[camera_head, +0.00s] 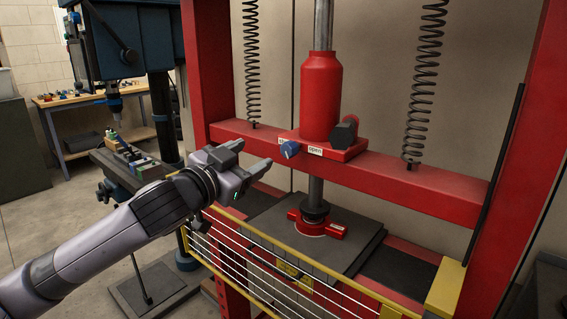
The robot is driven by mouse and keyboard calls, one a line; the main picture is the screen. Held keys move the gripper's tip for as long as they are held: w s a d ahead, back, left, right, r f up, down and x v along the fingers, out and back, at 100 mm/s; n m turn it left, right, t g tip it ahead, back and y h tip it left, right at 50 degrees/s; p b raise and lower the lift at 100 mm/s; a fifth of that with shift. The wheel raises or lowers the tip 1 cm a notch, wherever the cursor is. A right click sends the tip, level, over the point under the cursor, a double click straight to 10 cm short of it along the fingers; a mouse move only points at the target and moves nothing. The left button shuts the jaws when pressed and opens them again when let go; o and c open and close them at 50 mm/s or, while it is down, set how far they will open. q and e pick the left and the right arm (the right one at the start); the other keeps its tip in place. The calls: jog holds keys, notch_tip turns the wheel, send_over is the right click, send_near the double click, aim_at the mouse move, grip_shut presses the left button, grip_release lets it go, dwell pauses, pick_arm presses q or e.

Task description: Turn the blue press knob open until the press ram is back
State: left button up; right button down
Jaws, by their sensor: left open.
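The blue press knob (290,149) sits on the front of the red jack base on the press crossbeam, beside small white labels. The press ram (316,193) is a dark rod reaching down from the crossbeam to a red round fixture (318,222) on the dark press plate; its lower end is at or very near the fixture, and I cannot tell whether they touch. My left gripper (262,160) is open and empty. It points right toward the knob, a little left of it in the picture, apart from it. My right gripper is not in view.
The red jack bottle (321,95) stands on the red crossbeam (420,183) between two hanging springs. A yellow-framed wire guard (275,285) runs across the front of the press. A drill press (140,50) and a workbench (85,98) stand at the left.

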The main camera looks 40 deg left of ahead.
aim_at(286, 150)
pick_arm(q)
jog(key=shift+w+d+r+n+h+p, duration=0.15)
jog(key=shift+w+d+h+p, duration=0.15)
jog(key=shift+w+d+h, duration=0.5)
jog(key=shift+w+d+r+n+h+p, duration=0.15)
jog(key=shift+w+d+h+p, duration=0.1)
jog(key=shift+w+d+h, duration=0.55)
jog(key=shift+w+f+p, duration=0.15)
jog(key=shift+w+p, duration=0.2)
jog(key=shift+w, duration=0.4)
jog(key=shift+w+d+f+p, duration=0.15)
jog(key=shift+w+p, duration=0.2)
jog(key=shift+w, duration=0.75)
jog(key=c, duration=1)
